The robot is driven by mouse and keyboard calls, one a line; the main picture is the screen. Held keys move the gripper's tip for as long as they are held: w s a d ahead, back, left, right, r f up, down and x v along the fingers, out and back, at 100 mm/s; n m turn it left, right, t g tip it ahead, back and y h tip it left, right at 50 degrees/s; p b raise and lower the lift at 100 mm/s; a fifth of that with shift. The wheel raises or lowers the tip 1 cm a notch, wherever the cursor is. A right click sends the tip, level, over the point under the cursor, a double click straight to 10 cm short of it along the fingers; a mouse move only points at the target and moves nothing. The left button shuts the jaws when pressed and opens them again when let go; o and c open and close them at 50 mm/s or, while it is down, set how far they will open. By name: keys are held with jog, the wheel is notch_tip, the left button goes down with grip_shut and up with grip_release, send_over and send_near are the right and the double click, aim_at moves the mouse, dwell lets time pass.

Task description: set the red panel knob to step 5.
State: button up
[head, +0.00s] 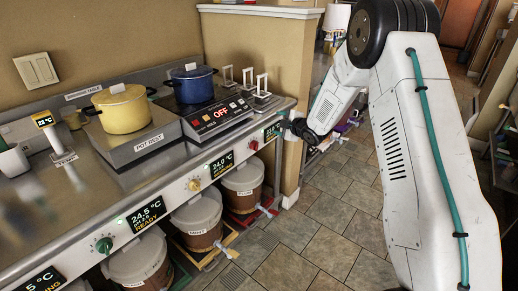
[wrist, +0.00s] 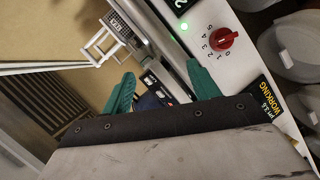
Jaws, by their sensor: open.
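The red panel knob (wrist: 223,39) sits on the pale front panel, upper right in the wrist view. Small step numbers are printed around one side of it; which one it points at is too small to tell. It also shows in the head view as a small red knob (head: 254,145) toward the panel's far end. My gripper (wrist: 160,82) is open, with two teal fingers apart and nothing between them. The knob lies beyond the right finger, not touched. In the head view my gripper (head: 302,131) is partly hidden at the counter's far end, right of the knob.
A yellow knob (head: 194,185) and a green knob (head: 104,245) sit nearer on the same panel, beside displays. Lidded buckets (head: 197,213) stand below. A yellow pot (head: 122,112) and a blue pot (head: 193,84) are on the counter. The tiled floor in front is free.

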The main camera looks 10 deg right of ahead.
notch_tip(320, 180, down, 8)
jog(key=a+n+y, duration=0.1)
jog(key=n+y, duration=0.2)
jog(key=n+t+y, duration=0.1)
jog(key=n+y, duration=0.1)
jog(key=y, duration=0.1)
send_near(255, 146)
jog(key=w, duration=0.1)
jog(key=x, duration=0.7)
jog(key=shift+w+a+f, duration=0.2)
jog(key=shift+w+f, duration=0.05)
jog(key=c, duration=1)
